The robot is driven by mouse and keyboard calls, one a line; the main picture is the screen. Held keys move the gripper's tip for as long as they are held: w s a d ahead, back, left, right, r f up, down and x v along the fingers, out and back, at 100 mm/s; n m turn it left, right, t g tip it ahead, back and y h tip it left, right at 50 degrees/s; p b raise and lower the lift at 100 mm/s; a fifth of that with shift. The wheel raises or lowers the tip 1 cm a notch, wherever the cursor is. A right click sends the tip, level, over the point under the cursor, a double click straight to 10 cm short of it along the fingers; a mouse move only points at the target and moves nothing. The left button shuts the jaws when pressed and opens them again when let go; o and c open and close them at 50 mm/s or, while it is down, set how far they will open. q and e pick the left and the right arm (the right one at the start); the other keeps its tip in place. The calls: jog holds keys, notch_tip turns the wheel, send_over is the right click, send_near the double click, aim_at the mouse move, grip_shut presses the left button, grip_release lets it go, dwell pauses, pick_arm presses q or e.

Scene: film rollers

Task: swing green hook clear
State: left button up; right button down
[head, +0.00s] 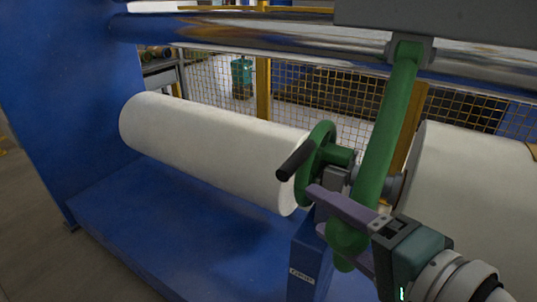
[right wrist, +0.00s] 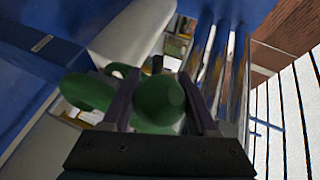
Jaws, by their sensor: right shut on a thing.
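The green hook (head: 385,125) is a long green bar hanging from a grey bracket on the chrome bar. It slants down and left to a rounded lower end, in front of the roller's shaft end. My right gripper (head: 322,214) is shut on its lower part, one purple finger on each side. In the right wrist view the hook's rounded green end (right wrist: 160,100) sits between the two fingers (right wrist: 160,95). The fingers and hook hide part of the shaft mount behind. My left gripper is not in view.
A green handwheel (head: 321,150) with a black handle (head: 296,160) stands close left of the hook. A white film roller (head: 205,140) lies left, another (head: 475,185) right. A chrome bar (head: 250,35) crosses above. The blue base (head: 170,235) lies below.

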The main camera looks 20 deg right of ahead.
aim_at(364, 241)
jog(key=shift+w+a+r, duration=0.1)
jog(key=shift+w+r, duration=0.05)
jog(key=shift+r, duration=0.3)
jog(key=c, duration=0.5)
grip_release()
jog(key=shift+c, duration=0.2)
jog(key=o, duration=0.3)
jog(key=shift+f, duration=0.15)
jog(key=shift+o, duration=0.2)
jog(key=shift+s, duration=0.25)
jog(key=v, duration=0.8)
jog(key=shift+s+b, duration=0.35)
jog(key=shift+s, duration=0.05)
jog(key=shift+s+r, duration=0.2)
jog(key=shift+s, duration=0.25)
